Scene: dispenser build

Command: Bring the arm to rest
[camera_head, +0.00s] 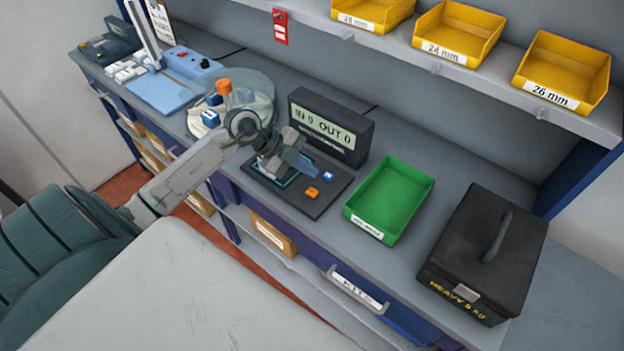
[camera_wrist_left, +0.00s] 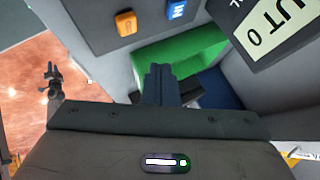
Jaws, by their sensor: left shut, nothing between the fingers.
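My left arm comes in from the left over the workbench. My left gripper (camera_head: 303,163) is shut and empty above the dark pad with the orange and blue buttons. In the left wrist view its closed fingers (camera_wrist_left: 160,84) stand together with nothing between them. My right gripper does not show in the head view.
The dark pad (camera_head: 309,206) lies before a display box (camera_head: 333,129) reading "OUT 0". A green bin (camera_head: 390,199) and a black heavy case (camera_head: 483,251) stand to the right. A round tray (camera_head: 262,92) is behind the arm. Yellow bins (camera_head: 458,44) sit on the shelf.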

